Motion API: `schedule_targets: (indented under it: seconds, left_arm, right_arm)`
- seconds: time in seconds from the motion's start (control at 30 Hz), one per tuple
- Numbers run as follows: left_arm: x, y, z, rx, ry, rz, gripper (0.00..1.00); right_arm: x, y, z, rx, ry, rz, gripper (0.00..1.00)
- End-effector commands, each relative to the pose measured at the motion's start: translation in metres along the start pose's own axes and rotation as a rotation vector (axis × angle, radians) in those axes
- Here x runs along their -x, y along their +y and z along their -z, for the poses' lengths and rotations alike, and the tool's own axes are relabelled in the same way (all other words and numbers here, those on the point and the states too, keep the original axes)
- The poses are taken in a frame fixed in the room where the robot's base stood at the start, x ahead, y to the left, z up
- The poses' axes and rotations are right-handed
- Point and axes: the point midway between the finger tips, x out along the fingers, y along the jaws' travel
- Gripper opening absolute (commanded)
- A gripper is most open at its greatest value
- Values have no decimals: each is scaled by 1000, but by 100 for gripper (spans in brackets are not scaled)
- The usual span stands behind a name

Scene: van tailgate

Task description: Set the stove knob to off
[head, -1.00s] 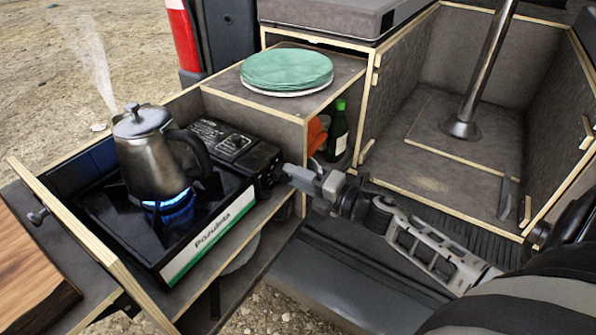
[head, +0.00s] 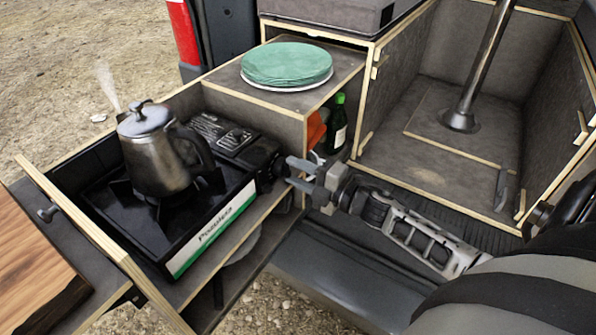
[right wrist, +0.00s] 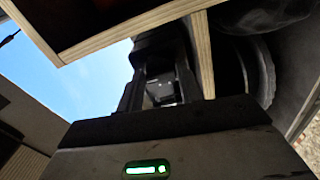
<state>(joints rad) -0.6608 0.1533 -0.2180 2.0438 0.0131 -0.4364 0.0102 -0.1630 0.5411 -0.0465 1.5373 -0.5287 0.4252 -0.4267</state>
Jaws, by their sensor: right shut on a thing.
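The black camping stove (head: 215,228) sits in the pull-out drawer with a steel kettle (head: 155,160) on its burner. No flame shows under the kettle. My right gripper (head: 280,172) is at the stove's right end, its fingers on either side of the dark stove knob (head: 267,170) and shut on it. The fingers partly hide the knob, and its pointer cannot be read. In the right wrist view the two fingers (right wrist: 160,95) reach forward to the dark stove end between wooden edges. My left gripper is out of view.
A wooden board (head: 35,265) is at the left. The open wooden compartment (head: 440,150) at the right holds a metal post.

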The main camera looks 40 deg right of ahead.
Motion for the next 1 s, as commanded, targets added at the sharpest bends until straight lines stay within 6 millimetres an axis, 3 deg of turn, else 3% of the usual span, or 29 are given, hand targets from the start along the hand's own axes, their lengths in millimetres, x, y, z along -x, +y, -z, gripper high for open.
schedule_targets:
  seconds: [0.2, 0.23, 0.3, 0.67, 0.77, 1.0]
  left_arm:
    - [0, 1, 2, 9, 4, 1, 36]
    - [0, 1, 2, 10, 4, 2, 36]
    - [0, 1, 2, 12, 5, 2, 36]
    - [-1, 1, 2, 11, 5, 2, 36]
    - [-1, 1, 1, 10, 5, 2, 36]
    - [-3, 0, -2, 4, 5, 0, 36]
  right_arm:
    - [0, 0, 0, -5, -1, 0, 13]
    - [0, 0, 0, -5, -1, 0, 44]
    - [0, 0, 0, -5, -1, 0, 58]
    - [6, -1, 0, -3, -1, 1, 58]
    - [19, -2, 0, -4, -1, 3, 58]
    - [75, -4, 0, -3, -2, 6, 58]
